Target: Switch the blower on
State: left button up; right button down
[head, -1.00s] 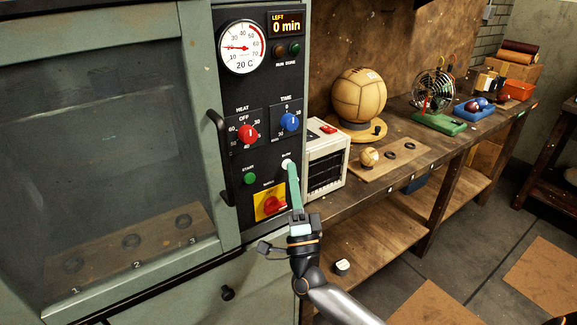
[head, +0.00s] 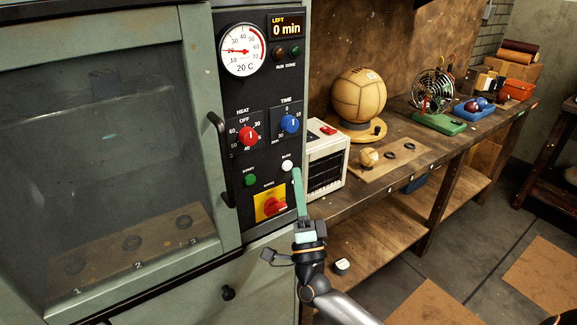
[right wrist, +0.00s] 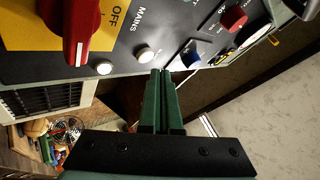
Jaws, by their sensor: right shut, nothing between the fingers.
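The control panel (head: 262,100) of the grey-green oven carries a white button (head: 287,165) under a small label I read as "BLOW…". A green button (head: 250,180) is to its left, and the red mains switch (head: 272,205) on a yellow plate is below. My right gripper (head: 298,174) is shut and empty, its green fingers upright just right of the white button, apparently apart from it. In the right wrist view the shut fingers (right wrist: 162,72) point at the panel near two pale buttons; contact cannot be told. My left gripper is not in view.
The oven door handle (head: 220,160) stands out left of the panel. A white box with a grille (head: 326,158) is close right of my gripper. The workbench (head: 400,165) holds a large leather ball (head: 359,96), a small ball (head: 369,157) and a fan (head: 433,92).

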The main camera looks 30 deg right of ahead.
jog(key=s, duration=0.2)
jog(key=s+p, duration=0.1)
jog(key=s, duration=0.1)
jog(key=s+p, duration=0.1)
jog(key=s, duration=0.1)
jog(key=shift+d, duration=0.25)
jog(key=shift+w+y, duration=0.1)
jog(key=shift+y, duration=0.2)
jog(key=s+a+f+n+g+y, duration=0.1)
jog(key=a+f+n+g+y, duration=0.2)
jog(key=a+f+n+y, duration=0.3)
jog(key=s+a+f+n+g+y, duration=0.25)
jog(key=a+f+n+y, duration=0.25)
jog(key=f+n, duration=0.35)
jog(key=s+f+n+g, duration=0.3)
jog(key=s+f, duration=0.3)
jog(key=f, duration=0.2)
jog(key=s+a+f+n+g, duration=0.1)
jog(key=s+f+n+g, duration=0.2)
jog(key=s+f+g, duration=0.2)
notch_tip(320, 180, down, 4)
jog(key=shift+s+a+r+g+p, duration=0.1)
jog(key=shift+s+a+g+p, duration=0.25)
jog(key=shift+g, duration=0.4)
